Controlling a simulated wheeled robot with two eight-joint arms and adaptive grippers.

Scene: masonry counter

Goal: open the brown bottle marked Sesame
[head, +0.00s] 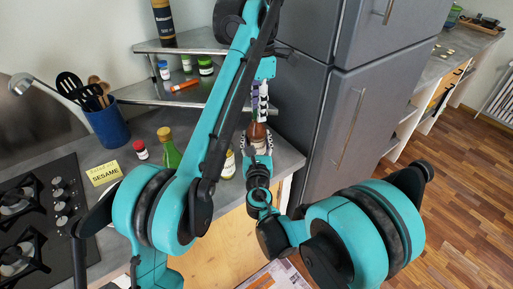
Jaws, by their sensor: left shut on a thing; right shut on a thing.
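The brown bottle (257,131) is upright beside the dark fridge, between my two grippers. My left gripper (261,112) comes from above and is shut at the bottle's top, where the cap is hidden by the fingers. My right gripper (258,147) comes from below and is shut around the bottle's lower body. Its fingers cover much of a pale label, so I cannot read a name on it. A yellow card (103,173) reading SESAME lies on the counter at the left.
A green bottle (169,150) and a red-capped jar (140,149) stand left of my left arm. A blue utensil pot (107,124), a stove (38,222) and a shelf with small jars (205,65) are also near. The fridge (345,110) bounds the right.

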